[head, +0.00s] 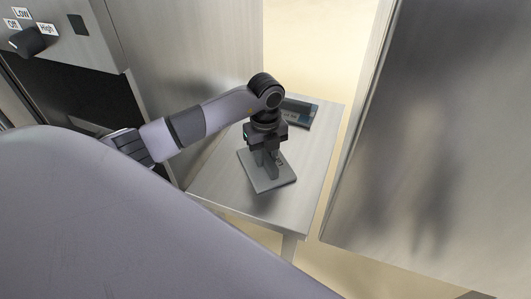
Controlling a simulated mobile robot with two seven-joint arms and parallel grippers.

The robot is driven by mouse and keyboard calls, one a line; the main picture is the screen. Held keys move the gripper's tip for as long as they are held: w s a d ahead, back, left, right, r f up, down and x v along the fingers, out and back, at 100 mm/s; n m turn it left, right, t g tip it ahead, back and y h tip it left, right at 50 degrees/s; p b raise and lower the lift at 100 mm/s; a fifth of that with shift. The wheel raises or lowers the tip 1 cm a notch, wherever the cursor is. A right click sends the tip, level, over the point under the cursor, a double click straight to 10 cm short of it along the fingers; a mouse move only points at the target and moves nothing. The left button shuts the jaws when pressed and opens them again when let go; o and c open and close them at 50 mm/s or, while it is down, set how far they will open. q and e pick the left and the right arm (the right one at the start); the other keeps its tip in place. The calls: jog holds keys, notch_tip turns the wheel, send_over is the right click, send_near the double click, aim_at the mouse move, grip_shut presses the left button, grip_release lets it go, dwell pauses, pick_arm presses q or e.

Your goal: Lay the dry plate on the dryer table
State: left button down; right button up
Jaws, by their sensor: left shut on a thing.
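My left gripper (270,158) points down over a small pale table (227,172). It is shut on an upright part of a flat grey plate (262,182), with some dark marking near the fingers. The plate is low over the table top, near its middle; I cannot tell whether it touches the surface. The gripper and forearm hide part of the plate's far side. My right gripper is not in view.
A blue-grey item with a dark bar (299,112) lies at the table's far end. A machine with a knob (28,41) marked Off, Low and High stands at the left. A large metal panel (430,130) stands at the right, past a floor gap.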

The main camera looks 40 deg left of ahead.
pick_arm(q)
jog(key=c, duration=0.8)
grip_release()
jog(key=c, duration=0.3)
